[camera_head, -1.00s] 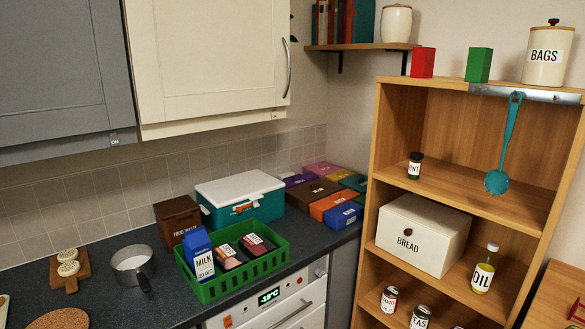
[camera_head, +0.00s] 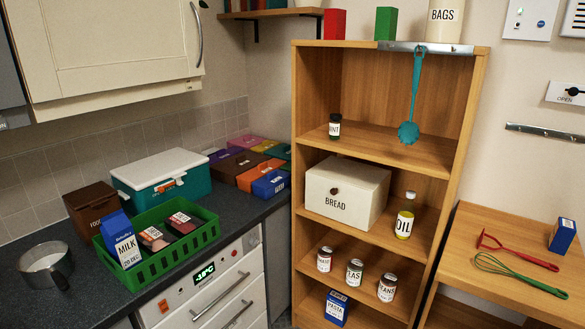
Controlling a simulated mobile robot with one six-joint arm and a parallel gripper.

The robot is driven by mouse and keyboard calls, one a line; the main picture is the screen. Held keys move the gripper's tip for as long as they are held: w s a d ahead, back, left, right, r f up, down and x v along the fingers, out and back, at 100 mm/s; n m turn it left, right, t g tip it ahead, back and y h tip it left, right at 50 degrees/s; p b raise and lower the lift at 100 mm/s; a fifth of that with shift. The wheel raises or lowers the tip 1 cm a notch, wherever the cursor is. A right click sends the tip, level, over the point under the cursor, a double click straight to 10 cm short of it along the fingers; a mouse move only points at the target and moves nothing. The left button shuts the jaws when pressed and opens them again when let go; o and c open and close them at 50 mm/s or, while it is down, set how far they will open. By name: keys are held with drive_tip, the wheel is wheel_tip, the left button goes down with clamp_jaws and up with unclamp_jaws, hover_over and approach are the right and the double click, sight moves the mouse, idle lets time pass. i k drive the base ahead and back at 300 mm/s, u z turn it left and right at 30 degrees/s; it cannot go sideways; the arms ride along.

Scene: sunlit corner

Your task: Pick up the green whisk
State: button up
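The green whisk (camera_head: 520,275) lies on the wooden side table at the right. Its wire loops point left and its green handle points to the lower right. A red utensil (camera_head: 516,252) lies just behind it, close to the whisk's wires. My gripper is not in view, so I cannot see where it is relative to the whisk.
The wooden table (camera_head: 468,231) also bears a small blue box (camera_head: 562,236). The counter (camera_head: 85,291) at left holds a green crate (camera_head: 165,264).

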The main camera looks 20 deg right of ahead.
sight(554, 291)
drive_tip(key=z, duration=1.6)
drive_tip(key=k, duration=0.1)
drive_tip(key=u, duration=3.05)
drive_tip(key=k, duration=1.7)
drive_tip(key=z, duration=0.8)
